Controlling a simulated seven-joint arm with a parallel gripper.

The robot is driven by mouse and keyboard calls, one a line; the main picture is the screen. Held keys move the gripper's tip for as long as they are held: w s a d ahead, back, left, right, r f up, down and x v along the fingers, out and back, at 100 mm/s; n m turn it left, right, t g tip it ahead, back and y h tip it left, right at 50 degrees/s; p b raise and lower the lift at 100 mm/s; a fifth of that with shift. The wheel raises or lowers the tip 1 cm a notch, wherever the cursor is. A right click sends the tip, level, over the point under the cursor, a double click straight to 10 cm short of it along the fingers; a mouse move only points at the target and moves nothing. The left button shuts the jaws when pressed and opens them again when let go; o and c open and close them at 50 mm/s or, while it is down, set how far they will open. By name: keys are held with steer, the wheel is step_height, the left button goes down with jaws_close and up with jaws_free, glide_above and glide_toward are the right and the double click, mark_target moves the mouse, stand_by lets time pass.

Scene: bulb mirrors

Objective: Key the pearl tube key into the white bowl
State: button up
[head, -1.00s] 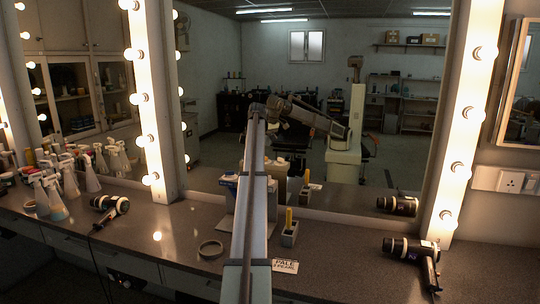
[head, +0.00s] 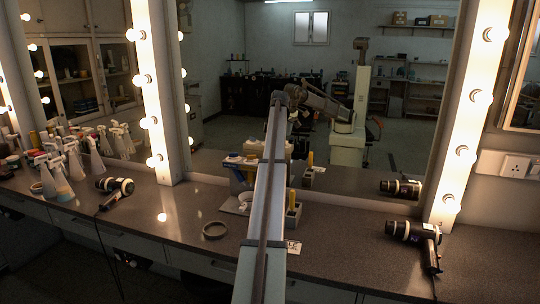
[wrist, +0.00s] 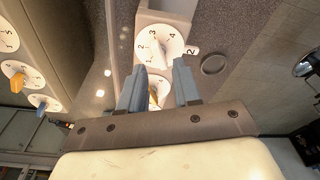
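In the wrist view my gripper (wrist: 158,75) has its two blue-grey fingers apart, with a gap between them. Beyond the fingertips is a white numbered dial (wrist: 176,42) with a pale pointer (wrist: 159,53). I cannot tell a pearl tube key or a white bowl for certain. In the head view a blue-and-white unit (head: 239,163) and a white piece (head: 236,206) stand left of my arm, partly hidden by it. My arm hides the gripper there.
A yellow stick stands in a grey block (head: 293,217) right of my arm, beside a mostly covered card (head: 293,247). A ring (head: 215,230) and hair dryers (head: 412,236) lie on the counter; spray bottles (head: 73,162) stand left. Mirrors line the back.

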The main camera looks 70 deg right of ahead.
steer(key=shift+w+a+f, duration=0.1)
steer(key=shift+w+f, duration=0.05)
steer(key=shift+f, duration=1.05)
steer(key=shift+w+f, duration=0.1)
steer(key=shift+f, duration=0.25)
steer(key=shift+c, duration=0.3)
jaws_close()
